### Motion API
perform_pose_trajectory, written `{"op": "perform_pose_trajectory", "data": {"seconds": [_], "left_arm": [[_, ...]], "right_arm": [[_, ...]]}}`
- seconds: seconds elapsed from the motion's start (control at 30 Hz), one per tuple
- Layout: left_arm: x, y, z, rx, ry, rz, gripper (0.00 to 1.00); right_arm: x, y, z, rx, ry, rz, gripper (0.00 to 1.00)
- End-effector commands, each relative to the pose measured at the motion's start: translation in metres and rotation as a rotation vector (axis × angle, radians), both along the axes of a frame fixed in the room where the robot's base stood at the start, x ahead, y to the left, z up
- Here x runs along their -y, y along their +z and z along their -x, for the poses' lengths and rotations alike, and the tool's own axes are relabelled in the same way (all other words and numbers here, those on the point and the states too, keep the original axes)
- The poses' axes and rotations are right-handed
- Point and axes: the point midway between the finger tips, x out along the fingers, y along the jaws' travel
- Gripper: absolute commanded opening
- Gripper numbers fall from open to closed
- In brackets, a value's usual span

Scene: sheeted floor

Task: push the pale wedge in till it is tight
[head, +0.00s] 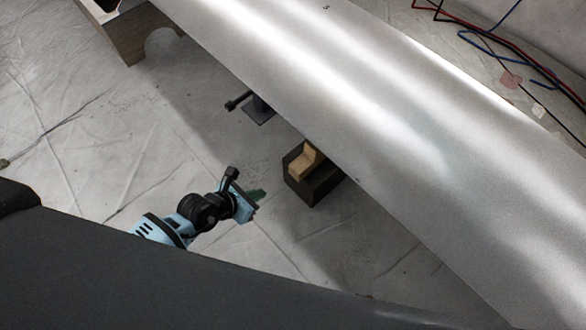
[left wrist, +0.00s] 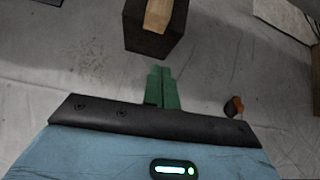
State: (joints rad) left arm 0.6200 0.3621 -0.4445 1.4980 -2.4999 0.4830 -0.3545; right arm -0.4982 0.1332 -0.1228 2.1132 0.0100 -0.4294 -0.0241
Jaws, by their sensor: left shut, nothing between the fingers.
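The pale wedge (head: 302,164) is a light wooden piece on top of a dark block (head: 322,186), beside and partly under the edge of a long silver panel (head: 400,120). Its inner end is close to the panel's edge; I cannot tell whether it touches the panel's underside. My left gripper (head: 258,194) is shut and empty, its green fingers pointing toward the block with a gap between. In the left wrist view, the closed fingers (left wrist: 162,88) point at the near face of the block (left wrist: 152,42), with the wedge (left wrist: 158,15) on top, cut off by the frame. My right gripper is not in view.
A dark clamp-like stand (head: 259,111) is at the panel's edge, farther back. A wooden support (head: 128,40) holds the panel's far end. Red, blue and black cables (head: 500,45) lie beyond the panel.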

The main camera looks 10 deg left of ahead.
Motion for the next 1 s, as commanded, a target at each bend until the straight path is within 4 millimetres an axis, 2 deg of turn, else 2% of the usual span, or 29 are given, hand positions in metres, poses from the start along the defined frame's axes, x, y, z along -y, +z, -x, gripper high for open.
{"op": "perform_pose_trajectory", "data": {"seconds": [0.03,0.23,0.47,0.73,1.0], "left_arm": [[-0.004,-0.009,-0.004,0.006,-0.018,-0.038,0.0],[-0.009,-0.011,-0.01,0.019,-0.039,-0.085,0.0],[-0.004,-0.019,-0.017,0.02,-0.038,-0.081,0.0],[0.014,-0.056,-0.043,0.016,-0.037,-0.079,0.0],[0.035,-0.086,-0.073,0.019,-0.037,-0.077,0.0]], "right_arm": [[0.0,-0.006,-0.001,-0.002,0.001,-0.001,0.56],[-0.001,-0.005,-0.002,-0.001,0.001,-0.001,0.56],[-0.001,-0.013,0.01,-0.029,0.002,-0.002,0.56],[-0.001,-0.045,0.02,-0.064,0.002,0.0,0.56],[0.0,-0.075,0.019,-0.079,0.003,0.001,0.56]]}}
